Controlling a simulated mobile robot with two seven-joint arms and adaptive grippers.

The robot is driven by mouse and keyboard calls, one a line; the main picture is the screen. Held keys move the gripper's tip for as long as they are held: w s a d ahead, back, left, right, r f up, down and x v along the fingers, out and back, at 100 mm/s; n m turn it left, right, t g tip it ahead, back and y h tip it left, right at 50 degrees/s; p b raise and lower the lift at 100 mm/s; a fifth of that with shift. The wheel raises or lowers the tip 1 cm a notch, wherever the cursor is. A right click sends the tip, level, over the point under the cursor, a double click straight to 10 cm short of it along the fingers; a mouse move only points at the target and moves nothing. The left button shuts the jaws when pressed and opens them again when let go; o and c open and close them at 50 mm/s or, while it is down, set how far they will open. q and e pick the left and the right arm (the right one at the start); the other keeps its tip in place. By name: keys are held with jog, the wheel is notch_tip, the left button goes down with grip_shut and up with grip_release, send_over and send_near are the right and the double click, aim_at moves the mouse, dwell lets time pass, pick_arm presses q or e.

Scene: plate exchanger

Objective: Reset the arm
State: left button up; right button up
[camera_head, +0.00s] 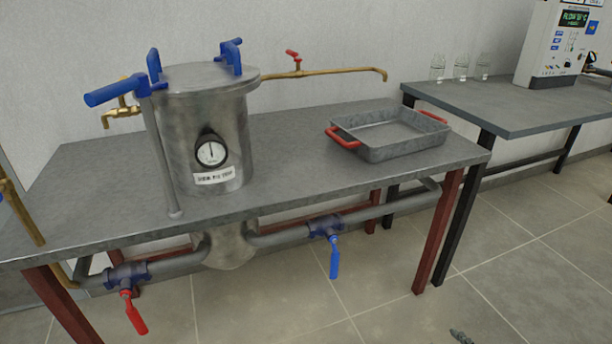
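A small dark piece (461,337) shows at the bottom edge, right of the middle. The metal vessel (208,125) stands upright through the grey table (290,185). Its lid (195,77) is on, with blue clamp handles (112,92) at the left and a blue handle (232,56) at the back. A round gauge (211,152) is on its front.
A metal tray (395,148) with red handles sits empty at the table's right. Below run pipes with a red-handled valve (134,313) and a blue-handled valve (334,257). A second table (500,98) holds glass jars (460,68) and a white instrument (553,45). Brass pipe (330,72) extends right.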

jog(key=s+d+m+g+h, duration=0.3)
jog(key=s+d+g+h, duration=0.65)
jog(key=s, duration=0.25)
pick_arm(q)
jog(key=shift+s+d+f, duration=0.15)
jog(key=shift+s+f, duration=0.1)
jog(key=shift+s, duration=0.25)
pick_arm(e)
jog(key=s+a+f+m+y, duration=0.1)
jog(key=a+f+y, duration=0.1)
jog(key=a, duration=0.5)
jog(key=s+a+f+m+g+y, duration=0.1)
jog(key=s+a+f+y, duration=0.1)
jog(key=a, duration=0.6)
jog(key=shift+a+f+m, duration=0.15)
jog(key=shift+f+m, duration=0.25)
pick_arm(q)
jog(key=shift+w+r, duration=0.1)
jog(key=shift+w, duration=0.1)
pick_arm(e)
jog(key=shift+s, duration=0.1)
pick_arm(q)
jog(key=shift+w+r, duration=0.1)
jog(key=shift+w, duration=0.2)
jog(key=shift+s, duration=0.25)
jog(key=shift+s+f, duration=0.2)
jog(key=shift+s, duration=0.05)
